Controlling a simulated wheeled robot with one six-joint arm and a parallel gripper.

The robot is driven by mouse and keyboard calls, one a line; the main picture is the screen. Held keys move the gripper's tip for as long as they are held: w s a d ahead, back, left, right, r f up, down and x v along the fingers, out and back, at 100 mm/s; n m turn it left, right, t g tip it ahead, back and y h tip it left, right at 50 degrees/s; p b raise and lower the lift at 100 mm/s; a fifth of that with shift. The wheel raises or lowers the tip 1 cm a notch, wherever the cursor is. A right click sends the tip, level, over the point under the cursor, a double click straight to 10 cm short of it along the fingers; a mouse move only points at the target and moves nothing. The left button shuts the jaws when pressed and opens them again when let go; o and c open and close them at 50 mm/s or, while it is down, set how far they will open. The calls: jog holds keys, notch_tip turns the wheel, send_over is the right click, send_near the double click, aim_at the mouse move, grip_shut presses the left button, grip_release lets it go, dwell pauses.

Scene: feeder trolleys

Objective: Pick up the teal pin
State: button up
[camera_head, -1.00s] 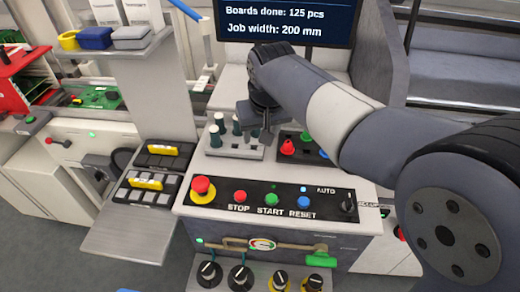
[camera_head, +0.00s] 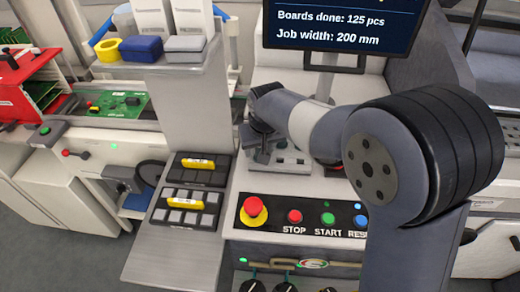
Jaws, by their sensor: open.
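My gripper (camera_head: 258,146) is open and hangs over the light grey pin block (camera_head: 292,168) on top of the control console.
The console front has a red emergency button (camera_head: 253,211) and smaller buttons. A left side shelf (camera_head: 168,262) holds two dark trays with yellow bars (camera_head: 196,164). A monitor (camera_head: 335,30) stands behind.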

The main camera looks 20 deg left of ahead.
jog(key=shift+f, duration=0.2)
jog(key=shift+c, duration=0.5)
jog(key=c, duration=0.8)
jog(key=shift+c, duration=0.2)
notch_tip(320, 180, up, 10)
jog(key=shift+f+b, duration=0.15)
jog(key=shift+b, duration=0.15)
jog(key=shift+r, duration=0.2)
grip_shut()
